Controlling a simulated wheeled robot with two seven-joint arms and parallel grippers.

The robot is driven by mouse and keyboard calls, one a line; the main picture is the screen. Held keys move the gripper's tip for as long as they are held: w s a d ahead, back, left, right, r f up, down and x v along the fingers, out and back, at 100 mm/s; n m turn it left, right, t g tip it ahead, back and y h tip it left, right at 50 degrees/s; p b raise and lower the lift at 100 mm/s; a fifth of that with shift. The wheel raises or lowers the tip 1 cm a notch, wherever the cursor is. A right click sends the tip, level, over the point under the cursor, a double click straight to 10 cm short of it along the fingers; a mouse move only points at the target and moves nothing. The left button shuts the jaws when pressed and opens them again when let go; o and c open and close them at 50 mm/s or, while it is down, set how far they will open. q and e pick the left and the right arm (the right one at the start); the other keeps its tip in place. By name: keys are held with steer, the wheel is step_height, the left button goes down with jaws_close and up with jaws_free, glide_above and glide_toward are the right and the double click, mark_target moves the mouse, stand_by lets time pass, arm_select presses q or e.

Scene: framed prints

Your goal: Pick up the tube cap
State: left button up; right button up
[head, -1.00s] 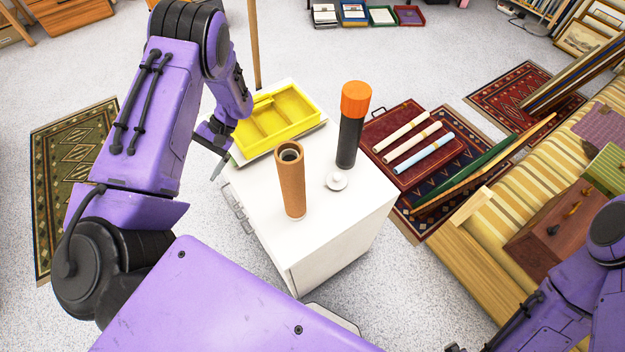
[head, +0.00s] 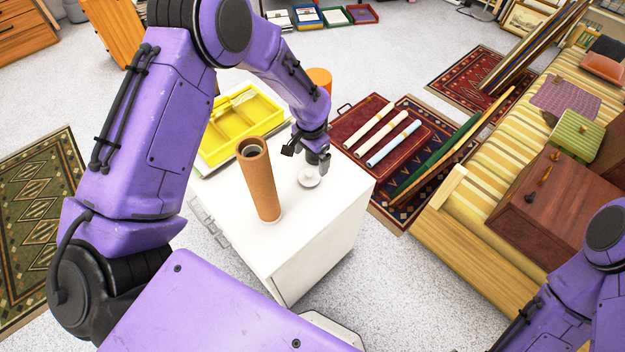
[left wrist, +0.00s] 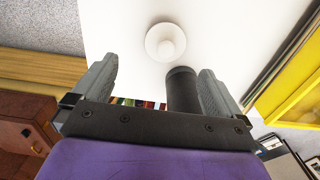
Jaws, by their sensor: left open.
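The tube cap (head: 309,178) is a small white disc with a raised round middle. It lies on the white cabinet top (head: 330,205), right of an open brown cardboard tube (head: 259,180) that stands upright. My left gripper (head: 307,158) is open and empty, pointing down just above and behind the cap. In the left wrist view the cap (left wrist: 166,42) shows beyond the open fingertips (left wrist: 158,68), roughly centred between them. No contact shows. My right arm is at the lower right, with its gripper out of view.
A black tube with an orange lid (head: 320,77) is mostly hidden behind my left arm; its dark body (left wrist: 182,92) shows between the fingers in the wrist view. A yellow tray (head: 262,108) lies at the cabinet's back left. Rolled prints (head: 376,132) lie beyond the right edge.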

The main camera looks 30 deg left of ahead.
mark_target(308, 172)
arm_select(q)
steer(key=f, duration=0.2)
steer(key=f+p, duration=0.1)
steer(key=f, duration=0.5)
steer(key=shift+a+p, duration=0.4)
steer(key=shift+f, duration=0.25)
steer(key=c, duration=1.1)
